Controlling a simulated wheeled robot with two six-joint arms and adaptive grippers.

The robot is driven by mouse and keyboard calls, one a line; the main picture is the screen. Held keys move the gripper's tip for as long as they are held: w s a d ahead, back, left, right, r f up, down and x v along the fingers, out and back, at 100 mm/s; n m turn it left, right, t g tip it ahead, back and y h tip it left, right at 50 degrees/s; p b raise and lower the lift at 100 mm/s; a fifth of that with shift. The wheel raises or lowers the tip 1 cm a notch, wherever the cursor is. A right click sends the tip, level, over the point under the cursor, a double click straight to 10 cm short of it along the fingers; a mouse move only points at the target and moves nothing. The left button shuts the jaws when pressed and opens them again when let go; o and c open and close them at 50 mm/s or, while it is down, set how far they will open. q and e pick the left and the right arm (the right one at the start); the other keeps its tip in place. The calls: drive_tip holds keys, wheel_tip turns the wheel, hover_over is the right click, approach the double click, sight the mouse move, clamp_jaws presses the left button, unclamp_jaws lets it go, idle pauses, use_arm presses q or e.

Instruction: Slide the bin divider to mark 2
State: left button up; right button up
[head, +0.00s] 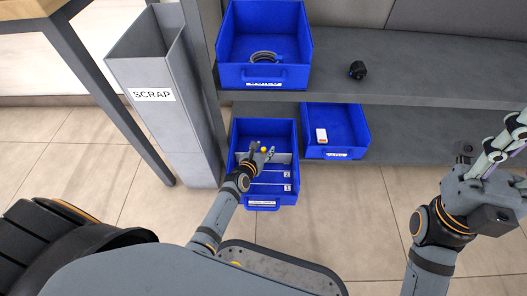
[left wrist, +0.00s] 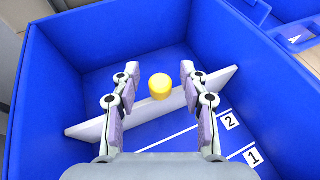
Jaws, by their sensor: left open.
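The blue bin (head: 236,190) sits low, in front of the shelf unit. Inside it a pale divider plate (head: 282,157) stands crosswise, with a yellow knob (left wrist: 160,87) on its top edge. In the left wrist view the divider (left wrist: 95,128) runs slantwise, farther in than the lines labelled 2 (left wrist: 230,122) and 1 (left wrist: 253,157). My left gripper (head: 264,152) is open over the divider. In the left wrist view its fingers (left wrist: 160,92) are on either side of the knob, with gaps showing. My right gripper (head: 508,143) is at the right edge, away from the bin.
A grey SCRAP chute (head: 190,120) stands close left of the bin. Another blue bin (head: 355,135) with a small white and orange item (head: 321,135) is to the right. A blue bin (head: 230,76) and a black object (head: 357,70) are on the shelf (head: 430,75) above.

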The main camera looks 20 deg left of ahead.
use_arm(q)
drive_tip(key=shift+c, duration=0.2)
clamp_jaws()
drive_tip(key=s, duration=0.2)
drive_tip(key=s+d+p, duration=0.1)
drive_tip(key=shift+s, duration=0.4)
drive_tip(key=shift+o, duration=0.2)
unclamp_jaws()
